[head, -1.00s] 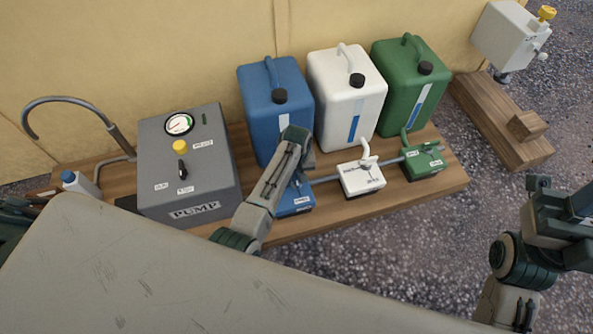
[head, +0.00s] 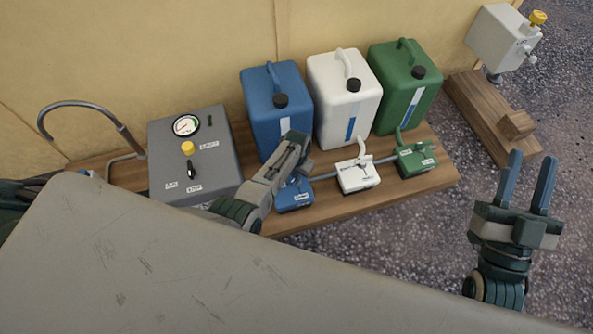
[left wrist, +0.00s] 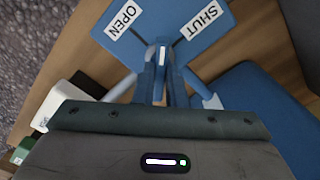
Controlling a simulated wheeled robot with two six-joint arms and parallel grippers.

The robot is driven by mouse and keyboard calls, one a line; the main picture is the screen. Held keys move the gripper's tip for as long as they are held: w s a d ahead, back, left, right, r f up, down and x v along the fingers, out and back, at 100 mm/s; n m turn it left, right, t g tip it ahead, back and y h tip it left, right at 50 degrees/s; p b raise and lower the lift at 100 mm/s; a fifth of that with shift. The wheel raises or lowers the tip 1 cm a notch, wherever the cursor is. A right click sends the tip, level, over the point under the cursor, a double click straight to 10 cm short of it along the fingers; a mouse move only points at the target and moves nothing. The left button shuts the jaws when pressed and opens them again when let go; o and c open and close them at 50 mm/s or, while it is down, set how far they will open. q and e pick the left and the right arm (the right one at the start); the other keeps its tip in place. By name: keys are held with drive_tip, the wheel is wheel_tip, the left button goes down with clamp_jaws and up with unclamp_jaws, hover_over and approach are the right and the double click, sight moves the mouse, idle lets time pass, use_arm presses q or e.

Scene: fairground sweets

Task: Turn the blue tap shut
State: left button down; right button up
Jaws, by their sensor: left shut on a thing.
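The blue tap (head: 293,200) sits on the wooden bench in front of the blue can (head: 272,118). In the left wrist view the tap's blue plate (left wrist: 165,22) carries an OPEN label on the left and a SHUT label on the right. My left gripper (left wrist: 160,78) is shut on the tap handle (left wrist: 162,54), which has a white stripe and stands between the two labels. In the head view my left arm hides the handle. My right gripper (head: 531,165) is open and empty at the right, over the gravel.
A white tap (head: 357,178) and a green tap (head: 417,162) stand to the right on the same pipe. White and green cans stand behind them. A grey pump (head: 190,160) is on the left. A scratched grey surface (head: 150,260) fills the front.

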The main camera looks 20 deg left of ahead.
use_arm(q)
drive_tip(key=m+p, duration=0.1)
drive_tip(key=m, duration=0.2)
drive_tip(key=shift+r+p, duration=0.15)
drive_tip(key=shift+p, duration=0.15)
drive_tip(key=m+p, duration=0.1)
drive_tip(key=m, duration=0.3)
drive_tip(key=shift+m, duration=0.7)
use_arm(e)
wheel_tip(320, 180, down, 18)
drive_tip(key=s+a+m+g, duration=0.1)
drive_tip(key=s+g, duration=0.1)
drive_tip(key=g, duration=0.9)
drive_tip(key=shift+s+r+h, duration=0.2)
drive_tip(key=shift+r+h, duration=0.05)
drive_tip(key=shift+h, duration=0.15)
use_arm(q)
drive_tip(key=c, duration=1.5)
unclamp_jaws()
